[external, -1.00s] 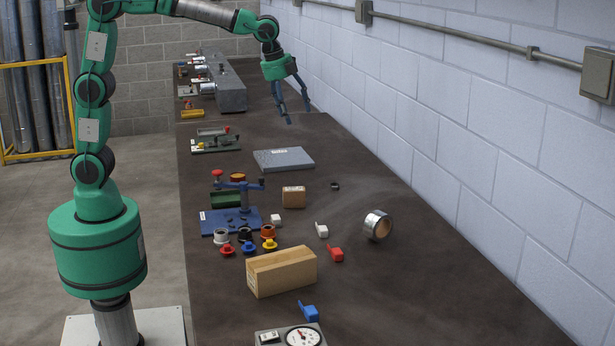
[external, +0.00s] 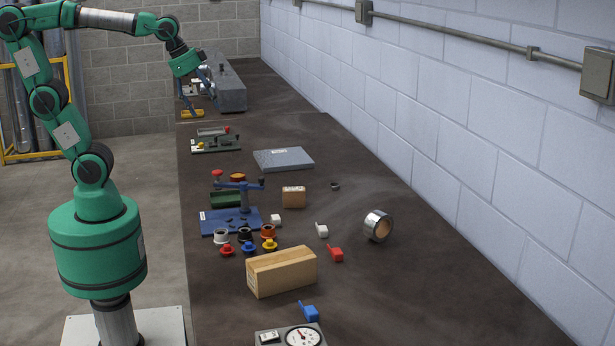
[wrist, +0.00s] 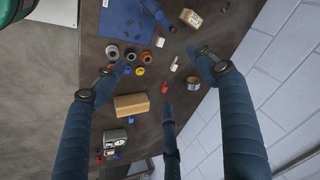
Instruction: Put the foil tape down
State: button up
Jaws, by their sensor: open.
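The foil tape (external: 378,226) is a silver roll with a brown core. It stands on its edge on the dark bench at the right, near the wall. It also shows in the wrist view (wrist: 193,83), between my gripper's fingers and well below them. My gripper (external: 200,102) is open and empty, raised above the far left part of the bench, far from the tape. In the wrist view its blue fingers (wrist: 165,88) are spread wide with nothing between them.
A long grey block (external: 228,85) is at the back. Bench around the tape is mostly clear.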

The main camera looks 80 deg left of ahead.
jog(key=s+a+f+n, duration=0.1)
jog(key=s+f+n, duration=0.1)
jog(key=s, duration=0.3)
jog(key=s+f+n, duration=0.2)
jog(key=s+n, duration=0.1)
jog(key=s, duration=0.3)
jog(key=shift+a+f+n+t, duration=0.3)
jog(key=shift+a+f+t, duration=0.1)
jog(key=shift+o, duration=0.5)
dwell(0.4)
